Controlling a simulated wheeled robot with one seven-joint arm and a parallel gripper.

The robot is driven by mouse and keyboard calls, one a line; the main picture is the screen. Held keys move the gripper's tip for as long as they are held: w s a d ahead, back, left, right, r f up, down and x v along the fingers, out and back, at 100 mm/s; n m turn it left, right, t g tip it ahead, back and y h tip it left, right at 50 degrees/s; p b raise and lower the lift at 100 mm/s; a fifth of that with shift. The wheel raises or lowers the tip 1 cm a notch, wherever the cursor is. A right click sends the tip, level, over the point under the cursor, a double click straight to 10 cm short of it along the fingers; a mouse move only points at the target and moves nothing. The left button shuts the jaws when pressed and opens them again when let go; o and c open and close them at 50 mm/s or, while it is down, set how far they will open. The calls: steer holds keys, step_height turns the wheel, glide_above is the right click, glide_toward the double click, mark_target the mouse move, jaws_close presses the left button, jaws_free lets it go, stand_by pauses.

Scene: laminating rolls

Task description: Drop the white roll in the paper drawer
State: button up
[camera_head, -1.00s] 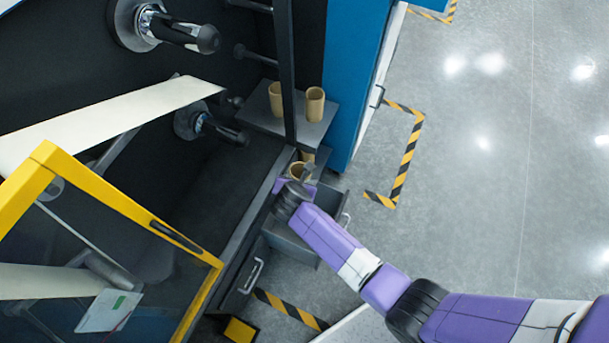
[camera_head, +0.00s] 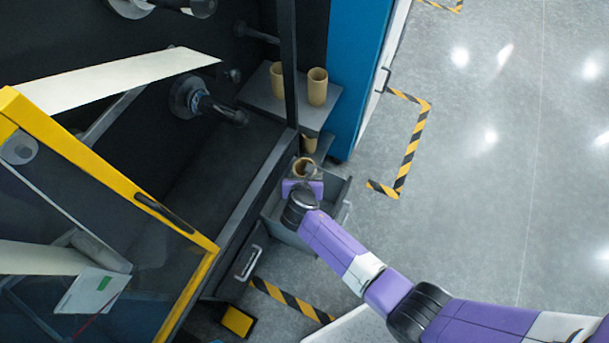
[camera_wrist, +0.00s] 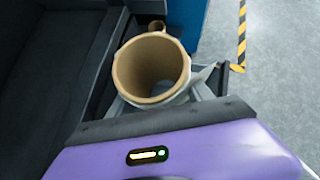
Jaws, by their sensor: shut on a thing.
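The roll (camera_head: 302,165) is a short open tube with a brown inside and a thin pale outer layer. In the wrist view the roll (camera_wrist: 150,72) stands roughly upright just beyond my purple gripper housing, its hollow end facing the camera. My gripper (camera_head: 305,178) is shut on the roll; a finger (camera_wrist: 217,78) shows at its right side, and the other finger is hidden. An open grey drawer (camera_head: 337,192) lies below my gripper and the roll. The roll appears to be over the drawer. The drawer's floor is mostly hidden, and I see no label.
Brown tubes (camera_head: 317,86) stand on a dark shelf (camera_head: 262,98) above, with another tube (camera_head: 309,143) lower down. A closed drawer front with a handle (camera_head: 250,263) is to the left. A yellow-framed guard (camera_head: 110,178) stands left; open floor (camera_head: 480,200) lies right.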

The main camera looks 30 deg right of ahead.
steer(key=shift+f+b, duration=0.4)
steer(key=shift+f, duration=0.25)
steer(key=o, duration=1.5)
steer(key=shift+o, duration=0.2)
steer(key=p+v, duration=0.2)
steer(key=v, duration=0.5)
steer(key=shift+s+a+r, duration=0.2)
steer(key=shift+r, duration=0.1)
